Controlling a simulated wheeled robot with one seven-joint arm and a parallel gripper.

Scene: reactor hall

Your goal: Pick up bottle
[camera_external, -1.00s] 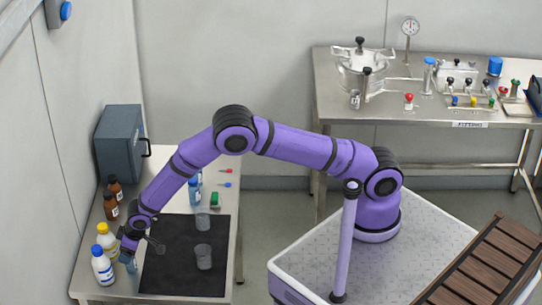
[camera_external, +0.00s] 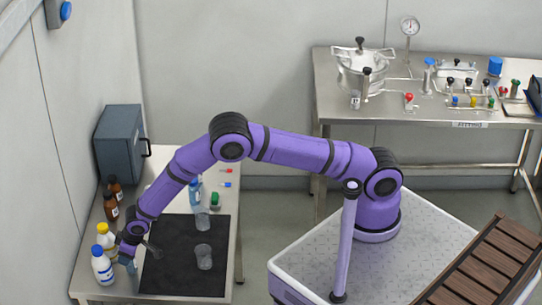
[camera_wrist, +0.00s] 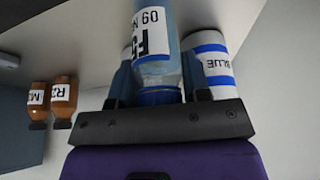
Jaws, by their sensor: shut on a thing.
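A clear bottle with a blue cap and a white label (camera_wrist: 152,38) stands between the fingers of my gripper (camera_wrist: 158,82) in the wrist view. The fingers are shut on it near the cap. In the external view my gripper (camera_external: 127,258) is low at the left front of the steel table, and a pale blue part of the bottle (camera_external: 132,267) shows beside it. The rest of the bottle is hidden by my gripper. I cannot tell whether its base touches the table.
A white bottle labelled BLUE (camera_wrist: 212,62) is close beside my gripper; a yellow-capped bottle (camera_external: 106,238) is behind it. Brown bottles (camera_external: 111,206) stand farther back. Two glass beakers (camera_external: 203,257) stand on the black mat (camera_external: 180,280). A grey box (camera_external: 120,145) is at the back.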

